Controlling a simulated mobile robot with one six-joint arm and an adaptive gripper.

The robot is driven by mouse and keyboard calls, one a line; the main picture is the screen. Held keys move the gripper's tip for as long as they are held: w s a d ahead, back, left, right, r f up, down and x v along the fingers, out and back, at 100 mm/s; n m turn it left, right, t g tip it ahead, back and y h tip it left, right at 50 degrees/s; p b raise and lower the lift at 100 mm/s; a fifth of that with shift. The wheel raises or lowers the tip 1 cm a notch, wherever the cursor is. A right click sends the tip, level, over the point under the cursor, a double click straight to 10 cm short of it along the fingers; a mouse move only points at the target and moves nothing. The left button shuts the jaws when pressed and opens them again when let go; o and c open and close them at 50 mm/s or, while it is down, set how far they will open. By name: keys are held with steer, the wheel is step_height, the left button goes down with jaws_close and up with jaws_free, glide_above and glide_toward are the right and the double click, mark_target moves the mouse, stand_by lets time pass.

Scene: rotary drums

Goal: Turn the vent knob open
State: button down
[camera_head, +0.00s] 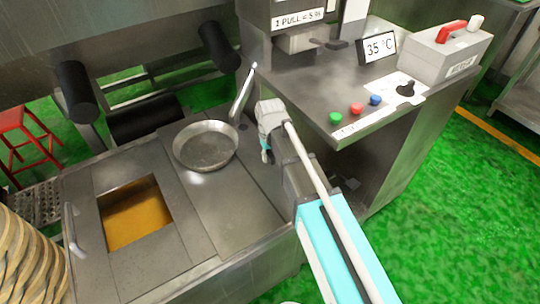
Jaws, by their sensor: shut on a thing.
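A black knob (405,90) stands on a white label on the right-hand counter and looks like the vent knob. Its marks are too small to read. My gripper (265,152) is well to the left of the knob and apart from it, low in front of the counter and right of the metal pan. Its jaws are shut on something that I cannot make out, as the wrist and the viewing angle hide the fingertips.
A round metal pan (206,148) with a raised handle (243,92) lies left of my gripper. Green (335,118), red (356,108) and blue (375,100) buttons line the counter edge. A 35 °C display (379,47) and a red-handled grey box (447,52) stand behind.

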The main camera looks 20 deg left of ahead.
steer(key=shift+n, duration=0.9)
steer(key=shift+c, duration=2.2)
jaws_free()
steer(key=shift+m, duration=0.3)
